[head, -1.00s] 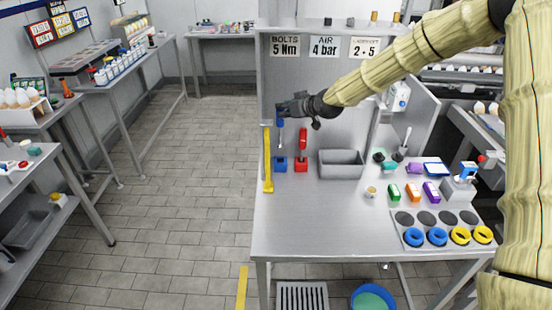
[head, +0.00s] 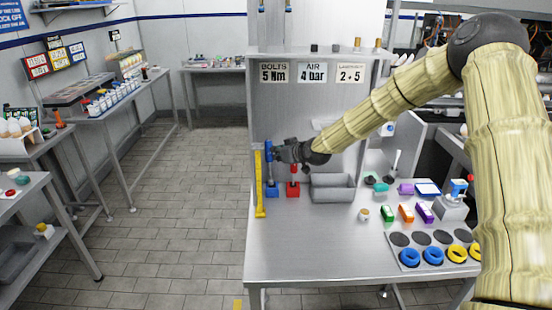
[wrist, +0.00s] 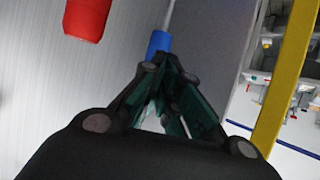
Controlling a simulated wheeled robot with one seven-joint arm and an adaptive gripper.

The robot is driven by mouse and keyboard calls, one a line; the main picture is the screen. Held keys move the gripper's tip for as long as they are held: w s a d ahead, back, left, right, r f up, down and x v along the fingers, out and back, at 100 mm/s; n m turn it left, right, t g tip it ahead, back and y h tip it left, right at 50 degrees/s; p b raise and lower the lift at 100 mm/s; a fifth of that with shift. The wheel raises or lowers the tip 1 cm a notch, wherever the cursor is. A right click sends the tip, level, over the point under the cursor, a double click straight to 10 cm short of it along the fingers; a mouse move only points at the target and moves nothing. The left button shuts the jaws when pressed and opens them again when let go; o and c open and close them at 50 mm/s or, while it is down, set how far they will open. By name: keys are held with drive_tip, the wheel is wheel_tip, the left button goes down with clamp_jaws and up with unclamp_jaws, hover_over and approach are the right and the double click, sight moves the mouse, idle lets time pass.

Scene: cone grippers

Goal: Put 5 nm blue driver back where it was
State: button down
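The blue driver (head: 268,150) is upright, its shaft pointing down to the blue holder (head: 271,190) at the left of the bench. The tip looks at or in the holder; I cannot tell how deep. My gripper (head: 273,152) comes from the right and is shut on the driver's handle. In the wrist view, the blue handle (wrist: 158,43) shows at my gripper's fingertips (wrist: 165,62), its grey shaft running up out of frame. The red driver (head: 293,170) stands in the red holder (head: 293,190), just right, partly behind my gripper.
A yellow upright strip (head: 259,185) stands close left of the blue holder. A grey bin (head: 333,194) is right of the red holder. A back panel with a "BOLTS 5 Nm" sign (head: 274,72) rises behind. The front left of the bench (head: 300,240) is clear.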

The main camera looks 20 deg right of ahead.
drive_tip(key=f, duration=0.1)
drive_tip(key=w+f, duration=0.1)
drive_tip(key=f, duration=0.1)
drive_tip(key=shift+w+d+f, duration=0.2)
drive_tip(key=shift+w, duration=0.05)
drive_tip(key=c, duration=1.9)
unclamp_jaws()
drive_tip(key=shift+w+r, duration=0.1)
drive_tip(key=o, duration=0.3)
drive_tip(key=shift+a+r, duration=0.1)
drive_tip(key=shift+r, duration=0.15)
drive_tip(key=o, duration=0.4)
drive_tip(key=shift+s+r, duration=0.65)
drive_tip(key=shift+s, duration=0.15)
drive_tip(key=shift+b+v, duration=1.6)
drive_tip(key=shift+v, duration=3.95)
